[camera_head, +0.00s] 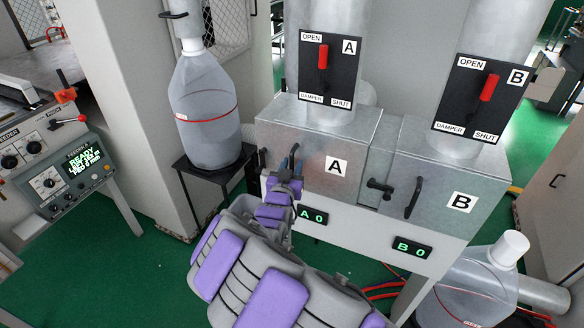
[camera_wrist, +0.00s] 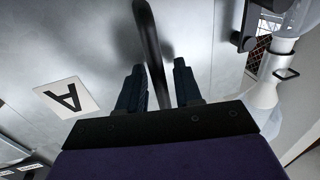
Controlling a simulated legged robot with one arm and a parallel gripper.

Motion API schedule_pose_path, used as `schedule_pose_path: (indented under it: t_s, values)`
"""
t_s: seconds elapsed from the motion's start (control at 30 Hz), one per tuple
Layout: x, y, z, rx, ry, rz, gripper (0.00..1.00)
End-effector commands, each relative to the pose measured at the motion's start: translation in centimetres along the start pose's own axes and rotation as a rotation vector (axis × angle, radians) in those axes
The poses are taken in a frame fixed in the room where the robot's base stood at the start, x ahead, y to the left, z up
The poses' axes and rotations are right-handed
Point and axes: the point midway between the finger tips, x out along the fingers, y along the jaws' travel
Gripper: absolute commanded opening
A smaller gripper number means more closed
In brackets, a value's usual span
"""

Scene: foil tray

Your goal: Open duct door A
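Duct door A (camera_head: 312,182) is the grey metal front with the white "A" label, and it looks shut. The label also shows turned over in the wrist view (camera_wrist: 66,97). My gripper (camera_head: 291,165) is at the left part of this door, covering most of its handle. In the wrist view, the dark bar handle (camera_wrist: 150,45) runs between the two fingers of my gripper (camera_wrist: 158,88). The fingers are apart, with a gap visible on the handle's right. The handle is closer to the left finger; contact there is unclear. A black latch (camera_head: 262,158) sits at the door's left edge.
Door B (camera_head: 440,178) with its own handle (camera_head: 414,198) and latch (camera_head: 380,187) is to the right. Damper panels A (camera_head: 338,72) and B (camera_head: 462,108) are above. A clear bottle (camera_head: 205,120) on a black stand (camera_head: 208,172) is close on the left.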

Motion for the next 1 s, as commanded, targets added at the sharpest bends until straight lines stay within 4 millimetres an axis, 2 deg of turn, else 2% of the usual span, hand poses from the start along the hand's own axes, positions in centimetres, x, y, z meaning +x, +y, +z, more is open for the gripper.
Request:
schedule_pose_path:
  t_s: [0.23,0.6,1.0]
  values:
    - [0.04,0.1,-0.03,0.001,0.0,0.0,0.34]
    - [0.06,0.19,-0.07,0.002,0.0,0.0,0.0]
    - [0.04,0.04,-0.06,0.001,0.001,-0.001,0.0]
